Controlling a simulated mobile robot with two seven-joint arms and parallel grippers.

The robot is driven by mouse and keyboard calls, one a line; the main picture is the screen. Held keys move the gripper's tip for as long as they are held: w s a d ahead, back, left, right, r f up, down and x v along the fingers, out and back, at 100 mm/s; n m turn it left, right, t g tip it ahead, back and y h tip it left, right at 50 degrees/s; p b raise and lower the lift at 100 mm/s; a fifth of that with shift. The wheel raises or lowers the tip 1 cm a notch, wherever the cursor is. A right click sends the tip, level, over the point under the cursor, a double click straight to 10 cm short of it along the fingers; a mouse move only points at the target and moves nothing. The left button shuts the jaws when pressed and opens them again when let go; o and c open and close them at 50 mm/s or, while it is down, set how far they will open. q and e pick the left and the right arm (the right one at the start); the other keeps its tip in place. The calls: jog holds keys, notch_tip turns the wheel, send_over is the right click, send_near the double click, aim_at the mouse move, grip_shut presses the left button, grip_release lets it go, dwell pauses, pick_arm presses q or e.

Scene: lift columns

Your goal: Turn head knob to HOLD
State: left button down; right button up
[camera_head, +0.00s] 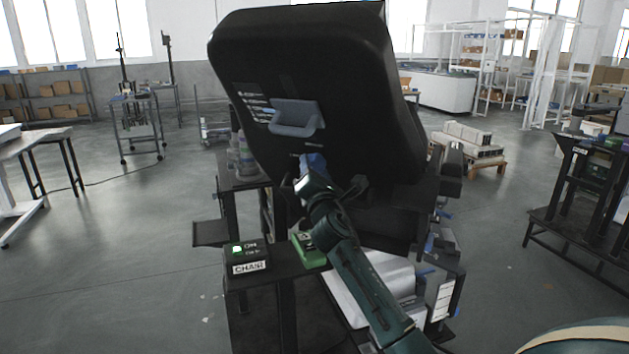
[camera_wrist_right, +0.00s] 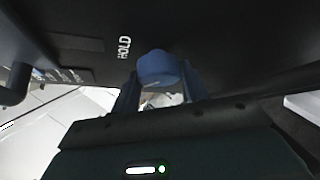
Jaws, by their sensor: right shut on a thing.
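The blue head knob (camera_wrist_right: 157,68) sits on the dark back panel of the black chair back (camera_head: 310,70). A white HOLD label (camera_wrist_right: 124,47) is printed just left of the knob in the wrist view. My right gripper (camera_wrist_right: 160,92) reaches up to the panel, with one finger on each side of the knob, and is shut on it. In the head view my right gripper (camera_head: 311,166) covers most of the knob. Which mark the knob points to cannot be made out. My left gripper is not in view.
A grey-blue handle (camera_head: 295,118) sticks out of the panel above my gripper, beside small white lettering. A box labelled CHAIR (camera_head: 248,258) with a green light and a green block (camera_head: 308,250) stand on the frame below. Open floor lies to the left.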

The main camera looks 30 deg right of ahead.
pick_arm(q)
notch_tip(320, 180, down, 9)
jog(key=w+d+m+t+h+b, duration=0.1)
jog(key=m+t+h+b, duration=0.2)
jog(key=b, duration=2)
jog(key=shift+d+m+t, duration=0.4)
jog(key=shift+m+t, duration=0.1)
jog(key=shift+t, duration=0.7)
pick_arm(e)
jog(key=shift+w+d+f+m+t+y, duration=0.1)
jog(key=shift+m+t+y, duration=0.7)
jog(key=shift+t, duration=0.55)
jog(key=shift+w+f+m+t+y, duration=0.1)
jog(key=shift+m+t+y, duration=0.65)
jog(key=shift+t, duration=0.55)
jog(key=shift+d+f+m+t+y, duration=0.1)
jog(key=shift+m+t+y, duration=0.45)
jog(key=shift+m+t, duration=0.6)
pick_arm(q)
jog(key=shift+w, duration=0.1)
pick_arm(e)
jog(key=o, duration=1)
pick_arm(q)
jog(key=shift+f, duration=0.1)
pick_arm(e)
jog(key=shift+f, duration=0.1)
